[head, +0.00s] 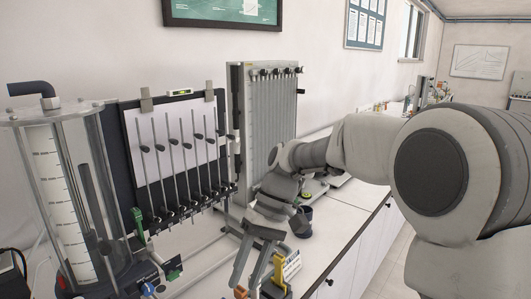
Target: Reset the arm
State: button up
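My arm reaches in from the right in the head view, over the white bench. My gripper (243,286) hangs at its end, pointing down toward the front of the bench. Its two grey fingers are apart, with a gap between them and nothing visible held there. The fingertips are close to an orange part (241,293) and a yellow upright part (279,269) at the bottom edge. I cannot tell whether they touch.
A clear cylinder tank (58,190) stands at left, beside a manometer board (172,135) with several tubes. A taller grey board (270,110) stands behind my gripper. A dark cup (301,222) and small labelled card (291,266) are near it. Bench space (340,222) at right is clear.

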jog(key=s+d+f+m+t+h+b, duration=0.1)
jog(key=s+d+m+t+h+b, duration=0.3)
jog(key=s+d+t, duration=0.6)
jog(key=s+d+m+b, duration=0.1)
jog(key=s+d, duration=0.2)
jog(key=d, duration=0.4)
jog(key=shift+s+d, duration=0.2)
jog(key=shift+s, duration=0.2)
jog(key=shift+a, duration=0.1)
